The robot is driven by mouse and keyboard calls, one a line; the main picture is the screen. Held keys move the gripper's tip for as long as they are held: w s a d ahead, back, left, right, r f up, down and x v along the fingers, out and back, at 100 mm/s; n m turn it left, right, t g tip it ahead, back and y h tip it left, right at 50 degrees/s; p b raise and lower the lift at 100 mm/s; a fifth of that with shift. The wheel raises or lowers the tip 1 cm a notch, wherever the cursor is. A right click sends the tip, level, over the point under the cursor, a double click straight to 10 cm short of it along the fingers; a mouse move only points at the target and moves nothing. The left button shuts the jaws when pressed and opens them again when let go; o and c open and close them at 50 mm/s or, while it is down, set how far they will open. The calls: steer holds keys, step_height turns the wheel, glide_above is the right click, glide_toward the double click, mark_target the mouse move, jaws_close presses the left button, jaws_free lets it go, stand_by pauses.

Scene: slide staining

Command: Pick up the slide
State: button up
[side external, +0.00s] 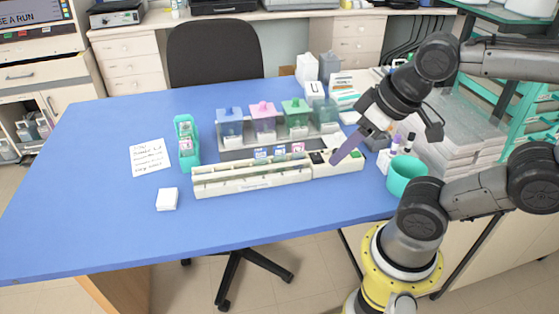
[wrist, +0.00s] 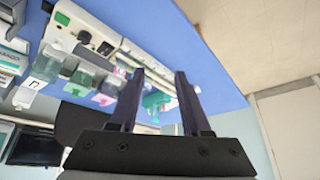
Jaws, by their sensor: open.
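Several slides with blue or pink label ends, such as a blue-labelled slide (side external: 262,154) and a pink-labelled slide (side external: 298,148), stand in a long cream rack (side external: 215,184) on the blue table. I cannot tell which one the task means. My gripper (side external: 336,160) is over the right end of this rack, right of the slides. Its fingers point down and left. In the wrist view my gripper (wrist: 158,74) shows two dark fingers apart with nothing between them. The rack also shows in the wrist view (wrist: 112,33), but the slides are not clear there.
Blue, pink and green staining jars (side external: 229,122) stand behind the rack. A teal slide holder (side external: 186,143) is to the left, near a written note (side external: 150,156) and a white block (side external: 167,199). A teal cup (side external: 405,176) stands right. The front table is clear.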

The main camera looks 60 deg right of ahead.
steer(key=w+r+m+g, duration=0.1)
steer(key=w+r+m, duration=0.3)
steer(key=m, duration=0.9)
steer(key=m+g, duration=0.5)
steer(key=m, duration=0.8)
glide_above(279, 147)
steer(key=f, duration=1)
steer(key=shift+s+d, duration=0.2)
steer(key=shift+w+a+f, duration=0.1)
steer(key=shift+f, duration=1.45)
steer(key=shift+w+a+f, duration=0.1)
steer(key=shift+f, duration=1.45)
jaws_close()
